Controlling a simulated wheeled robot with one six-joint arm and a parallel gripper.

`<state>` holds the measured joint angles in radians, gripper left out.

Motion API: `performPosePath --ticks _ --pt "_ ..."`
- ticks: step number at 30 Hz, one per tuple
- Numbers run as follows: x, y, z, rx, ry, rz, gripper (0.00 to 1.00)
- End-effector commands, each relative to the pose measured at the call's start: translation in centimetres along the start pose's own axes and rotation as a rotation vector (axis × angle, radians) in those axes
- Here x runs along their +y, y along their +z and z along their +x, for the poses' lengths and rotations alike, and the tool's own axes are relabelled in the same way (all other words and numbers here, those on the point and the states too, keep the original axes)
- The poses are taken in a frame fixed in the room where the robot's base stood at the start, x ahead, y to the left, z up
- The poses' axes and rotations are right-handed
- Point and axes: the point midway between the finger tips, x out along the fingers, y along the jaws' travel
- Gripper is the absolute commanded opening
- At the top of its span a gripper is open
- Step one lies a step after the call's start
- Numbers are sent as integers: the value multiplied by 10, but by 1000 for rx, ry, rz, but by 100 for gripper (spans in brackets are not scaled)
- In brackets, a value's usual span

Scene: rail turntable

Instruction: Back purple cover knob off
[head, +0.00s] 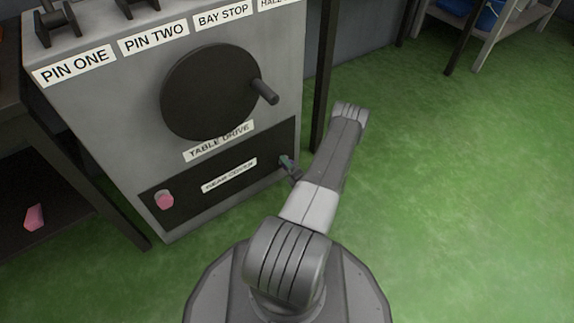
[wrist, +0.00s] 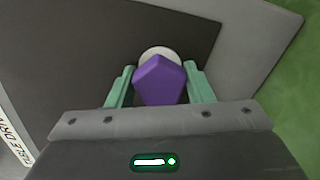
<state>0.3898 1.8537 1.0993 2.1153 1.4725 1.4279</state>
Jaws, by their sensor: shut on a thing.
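The purple knob (wrist: 159,82) sits between the two green fingers of my gripper (wrist: 160,76) in the wrist view. A pale round disc (wrist: 157,52) shows behind it against the dark cover panel. In the head view my gripper (head: 287,164) is at the right end of the dark cover panel (head: 225,206), low on the grey cabinet. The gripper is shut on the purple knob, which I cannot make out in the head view. I cannot tell whether the knob is still seated on the panel. A pink knob (head: 165,200) is at the panel's left end.
Above the panel is a black wheel (head: 208,92) with a crank handle (head: 265,92) sticking out, labelled TABLE DRIVE. Another pink piece (head: 34,217) lies on a dark shelf at left. A shelf (head: 500,30) with blue containers stands at the back right. Green floor to the right is clear.

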Motion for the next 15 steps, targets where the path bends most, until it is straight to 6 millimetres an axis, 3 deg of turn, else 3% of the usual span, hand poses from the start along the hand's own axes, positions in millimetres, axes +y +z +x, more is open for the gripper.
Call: performPosePath --ticks 15 --pt "-2 0 -1 0 -2 -489 24"
